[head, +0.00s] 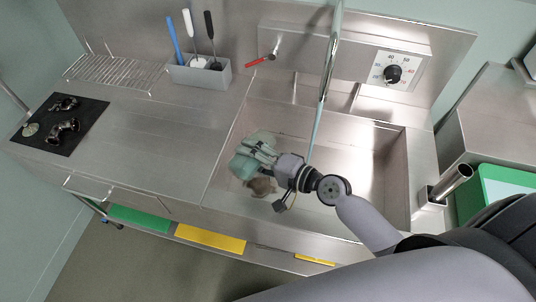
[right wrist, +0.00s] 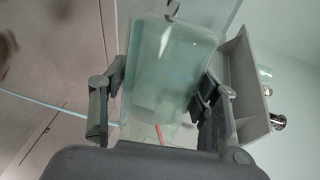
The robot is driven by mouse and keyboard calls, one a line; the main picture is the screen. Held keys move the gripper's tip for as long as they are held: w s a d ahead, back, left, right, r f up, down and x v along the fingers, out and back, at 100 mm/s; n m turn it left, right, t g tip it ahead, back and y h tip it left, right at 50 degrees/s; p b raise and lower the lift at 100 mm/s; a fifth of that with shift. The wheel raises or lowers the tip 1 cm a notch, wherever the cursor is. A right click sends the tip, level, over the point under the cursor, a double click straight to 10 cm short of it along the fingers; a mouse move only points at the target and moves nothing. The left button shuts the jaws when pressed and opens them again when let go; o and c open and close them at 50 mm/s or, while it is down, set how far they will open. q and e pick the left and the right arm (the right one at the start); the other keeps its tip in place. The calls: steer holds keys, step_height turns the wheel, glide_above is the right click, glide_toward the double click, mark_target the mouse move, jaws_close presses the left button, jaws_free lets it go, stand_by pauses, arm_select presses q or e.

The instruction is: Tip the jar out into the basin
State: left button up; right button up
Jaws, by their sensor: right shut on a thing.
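The jar (head: 243,166) is pale green, see-through glass, held tilted over the left part of the steel basin (head: 385,185). My right gripper (head: 262,154) is shut on it, and in the right wrist view the jar (right wrist: 165,65) sits between both fingers. A small dark piece (right wrist: 172,8) shows at the jar's far end there. A brownish patch (head: 262,187) shows just below the jar in the head view; I cannot tell whether it touches the basin floor. My left gripper is not in view.
A tall thin spout (head: 328,75) hangs over the basin, close to my right arm. A red-handled tap (head: 260,60) and a dial (head: 393,74) are behind. A grey brush holder (head: 200,72), a wire rack (head: 115,72) and a black mat (head: 75,138) are left. The left counter's middle is clear.

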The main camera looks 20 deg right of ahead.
steer(key=shift+w+d+r+m+p, duration=0.15)
steer(key=shift+r+m+p, duration=0.15)
steer(key=shift+r+m, duration=0.15)
stand_by(0.4)
